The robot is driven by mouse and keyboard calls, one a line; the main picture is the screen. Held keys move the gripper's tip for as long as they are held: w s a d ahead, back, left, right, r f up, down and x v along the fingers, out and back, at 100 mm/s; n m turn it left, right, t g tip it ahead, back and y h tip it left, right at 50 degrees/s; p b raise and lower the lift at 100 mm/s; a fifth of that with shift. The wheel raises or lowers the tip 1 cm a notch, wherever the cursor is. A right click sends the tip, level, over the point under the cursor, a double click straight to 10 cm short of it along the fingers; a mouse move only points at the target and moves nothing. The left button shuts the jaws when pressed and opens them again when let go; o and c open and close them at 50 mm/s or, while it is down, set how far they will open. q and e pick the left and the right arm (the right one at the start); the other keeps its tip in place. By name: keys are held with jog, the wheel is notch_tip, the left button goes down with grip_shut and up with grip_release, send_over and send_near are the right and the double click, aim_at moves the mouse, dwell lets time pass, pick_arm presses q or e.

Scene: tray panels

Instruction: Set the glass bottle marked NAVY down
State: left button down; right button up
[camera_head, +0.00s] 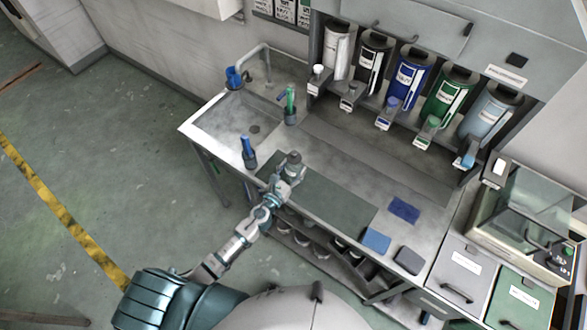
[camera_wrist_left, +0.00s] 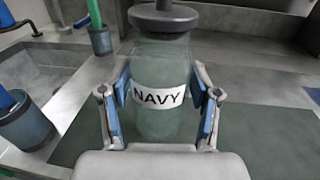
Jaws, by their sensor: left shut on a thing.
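The glass bottle marked NAVY (camera_wrist_left: 160,95) is clear greenish glass with a grey stopper and a white label. It stands upright between the fingers of my left gripper (camera_wrist_left: 159,108), which is shut on it from both sides. In the head view the bottle (camera_head: 294,161) shows small at the end of my left arm, over the left end of the dark green mat (camera_head: 335,205). My left gripper (camera_head: 283,186) partly covers it there. I cannot tell whether the bottle's base touches the mat. My right gripper is not in view.
A cup with a blue-handled tool (camera_head: 249,158) stands close left of the bottle; a cup with a green one (camera_head: 290,117) stands behind. The sink (camera_head: 232,122) is at left. Paint dispensers (camera_head: 405,78) line the back. A blue cloth (camera_head: 404,210) lies right; the mat's middle is clear.

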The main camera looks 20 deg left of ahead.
aim_at(287, 170)
pick_arm(q)
jog(key=shift+w+a+f, duration=0.1)
jog(key=shift+w+a, duration=0.85)
jog(key=shift+w, duration=0.05)
jog(key=shift+a+f, duration=0.25)
jog(key=f+b, duration=0.3)
jog(key=shift+a+f, duration=0.2)
jog(key=shift+f, duration=0.05)
jog(key=shift+d+r, duration=0.15)
jog(key=shift+d, duration=0.5)
jog(key=shift+c, duration=2.4)
grip_release()
jog(key=shift+d, duration=0.1)
jog(key=shift+o, duration=1.2)
jog(key=shift+a, duration=0.6)
jog(key=shift+s+a, duration=0.1)
jog(key=shift+s, duration=0.2)
jog(key=b+v, duration=0.2)
jog(key=v, duration=0.9)
jog(key=shift+s, duration=0.2)
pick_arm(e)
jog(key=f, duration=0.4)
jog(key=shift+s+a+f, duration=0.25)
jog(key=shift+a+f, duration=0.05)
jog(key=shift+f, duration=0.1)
